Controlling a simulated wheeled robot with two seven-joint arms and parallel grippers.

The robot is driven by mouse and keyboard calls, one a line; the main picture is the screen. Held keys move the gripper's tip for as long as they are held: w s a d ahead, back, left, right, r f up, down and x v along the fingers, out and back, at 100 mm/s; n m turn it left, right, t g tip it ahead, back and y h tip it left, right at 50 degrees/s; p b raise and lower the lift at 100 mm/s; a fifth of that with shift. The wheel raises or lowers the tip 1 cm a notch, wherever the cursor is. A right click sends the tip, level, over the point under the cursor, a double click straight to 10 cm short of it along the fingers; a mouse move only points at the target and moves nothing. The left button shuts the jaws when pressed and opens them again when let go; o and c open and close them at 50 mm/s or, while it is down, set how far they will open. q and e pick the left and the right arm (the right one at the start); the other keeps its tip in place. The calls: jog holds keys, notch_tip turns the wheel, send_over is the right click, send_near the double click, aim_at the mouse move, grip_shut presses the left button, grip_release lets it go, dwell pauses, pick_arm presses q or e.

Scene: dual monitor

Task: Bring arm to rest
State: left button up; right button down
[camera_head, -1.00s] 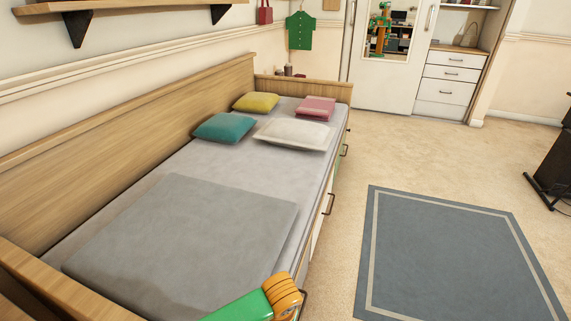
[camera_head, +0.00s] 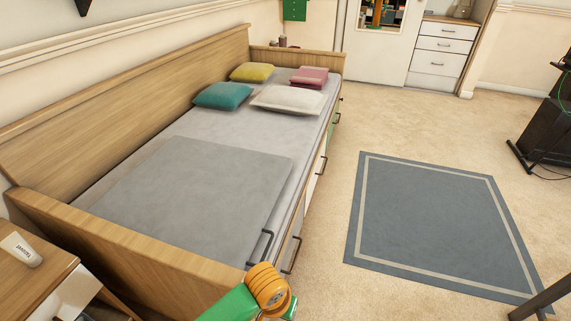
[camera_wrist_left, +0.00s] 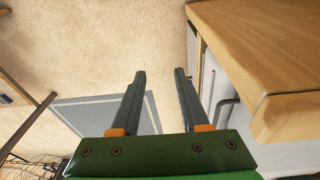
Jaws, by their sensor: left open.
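My left gripper (camera_wrist_left: 158,95) shows in the left wrist view. Its two dark fingers are apart with nothing between them, over the carpet and the blue-grey rug (camera_wrist_left: 75,112). A wooden bed end stands close on the right of that view. In the head view, part of my green and orange left arm shows at the bottom, in front of the bed's near end; its fingers are out of that view. My right arm and gripper are not in view.
The wooden bed (camera_head: 140,245) with pillows fills the left and middle. A side table (camera_head: 30,275) with a white tube (camera_head: 20,249) is at lower left. The rug (camera_head: 430,225) lies on open carpet at right. Dark furniture (camera_head: 550,130) stands at the right edge.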

pick_arm(q)
jog(key=s+a+n+t+y, duration=0.1)
jog(key=s+a, duration=0.4)
jog(key=a, duration=0.3)
jog(key=s+a+n+t, duration=0.1)
jog(key=s+a, duration=0.4)
jog(key=a, duration=0.3)
notch_tip(320, 180, down, 15)
jog(key=s+g, duration=0.1)
jog(key=s, duration=0.1)
jog(key=s+a+f+g, duration=0.1)
jog(key=s+a+f, duration=0.1)
jog(key=s+f, duration=0.9)
notch_tip(320, 180, up, 19)
jog(key=s+p, duration=0.1)
jog(key=p, duration=1.7)
jog(key=shift+s+f, duration=0.2)
